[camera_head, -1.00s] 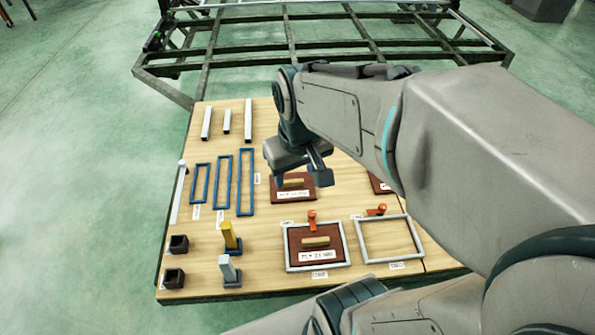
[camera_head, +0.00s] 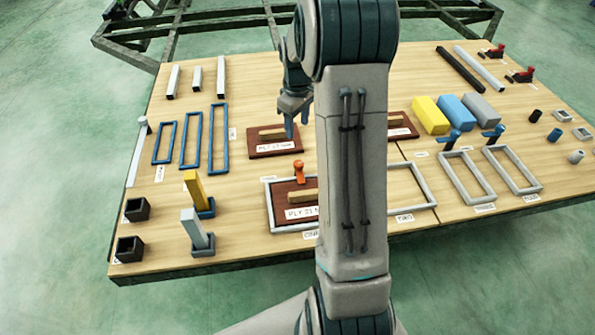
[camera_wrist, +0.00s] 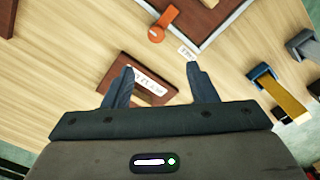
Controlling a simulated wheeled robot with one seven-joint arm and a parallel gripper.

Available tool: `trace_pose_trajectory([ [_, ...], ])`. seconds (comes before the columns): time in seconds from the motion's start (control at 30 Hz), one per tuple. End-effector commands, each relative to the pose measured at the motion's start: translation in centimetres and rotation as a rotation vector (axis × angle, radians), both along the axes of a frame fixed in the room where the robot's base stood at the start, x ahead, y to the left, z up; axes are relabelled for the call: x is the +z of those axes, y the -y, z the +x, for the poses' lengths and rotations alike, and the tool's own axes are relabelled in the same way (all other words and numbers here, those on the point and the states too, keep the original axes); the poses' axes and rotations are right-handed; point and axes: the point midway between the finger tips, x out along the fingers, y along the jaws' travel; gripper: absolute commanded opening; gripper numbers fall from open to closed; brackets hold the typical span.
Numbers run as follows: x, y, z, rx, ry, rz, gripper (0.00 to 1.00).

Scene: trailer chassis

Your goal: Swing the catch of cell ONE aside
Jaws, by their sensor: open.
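The orange catch (camera_head: 298,172) of cell ONE sits at the far edge of the grey cell ONE frame (camera_head: 268,207). A brown panel (camera_head: 285,196) with a wooden grip and a ply label lies inside that frame. My arm hides the frame's right part. My gripper (camera_head: 296,130) is open and empty, pointing down beyond the catch, near a loose brown panel (camera_head: 262,150). In the wrist view the catch (camera_wrist: 164,24) lies near the top edge, ahead of the spread fingertips (camera_wrist: 160,75) and apart from them.
Cell TWO's grey frame (camera_head: 433,190) is partly hidden behind my arm. Blue rectangular frames (camera_head: 191,140) lie at left, and yellow (camera_head: 193,187) and grey (camera_head: 194,229) upright bars stand front left. Coloured blocks (camera_head: 455,110) lie at right. Bare wood shows left of cell ONE.

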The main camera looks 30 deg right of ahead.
Motion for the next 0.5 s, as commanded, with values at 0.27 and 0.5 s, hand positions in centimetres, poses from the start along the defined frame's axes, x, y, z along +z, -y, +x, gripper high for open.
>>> trace_pose_trajectory([
  [0.27,-3.2,0.7,0.6,0.018,-0.009,0.004,0.52],
  [0.5,-8.1,0.7,0.5,0.018,-0.012,0.005,0.52],
])
